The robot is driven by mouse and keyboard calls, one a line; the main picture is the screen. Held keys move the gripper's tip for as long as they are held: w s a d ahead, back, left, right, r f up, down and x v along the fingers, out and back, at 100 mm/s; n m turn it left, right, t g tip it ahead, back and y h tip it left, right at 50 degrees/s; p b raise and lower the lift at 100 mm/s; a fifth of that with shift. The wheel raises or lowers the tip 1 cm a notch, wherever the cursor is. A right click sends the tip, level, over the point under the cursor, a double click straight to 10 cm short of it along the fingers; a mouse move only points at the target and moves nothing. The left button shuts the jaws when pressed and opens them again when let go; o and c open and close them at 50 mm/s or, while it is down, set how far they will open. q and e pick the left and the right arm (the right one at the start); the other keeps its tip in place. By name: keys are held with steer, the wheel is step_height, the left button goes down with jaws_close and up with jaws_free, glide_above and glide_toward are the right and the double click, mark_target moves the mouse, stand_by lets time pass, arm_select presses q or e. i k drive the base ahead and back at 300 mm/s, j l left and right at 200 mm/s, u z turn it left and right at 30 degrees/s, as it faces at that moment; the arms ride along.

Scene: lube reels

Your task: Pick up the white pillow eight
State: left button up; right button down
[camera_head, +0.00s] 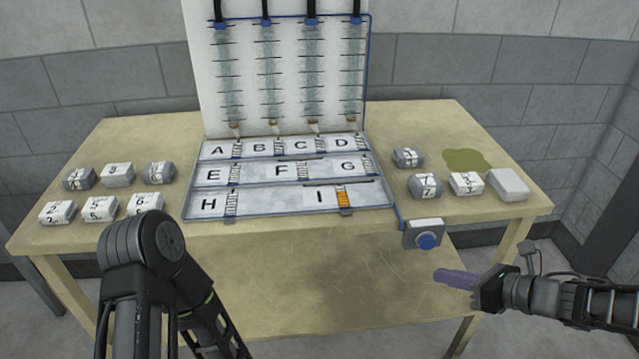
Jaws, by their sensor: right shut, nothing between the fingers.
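Small pillow-shaped blocks with printed marks lie on the table in two groups. In the left group, a white pillow (117,174) in the back row carries a mark that looks like an 8, though it is too small to read surely. It sits between two grey pillows. My right gripper (440,276) is at the lower right, in front of the table edge, with its purple fingers shut and empty, pointing left. It is far from the left group. My left arm rises at the lower left; its gripper is out of view.
The table (300,240) holds a lettered tray (275,205) and an upright panel (285,70) in the middle. More white pillows (100,208) lie front left. Grey and white pillows (466,183) lie right. A blue-button box (424,234) hangs at the front edge.

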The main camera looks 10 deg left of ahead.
mark_target(114, 174)
steer(key=u, duration=1.4)
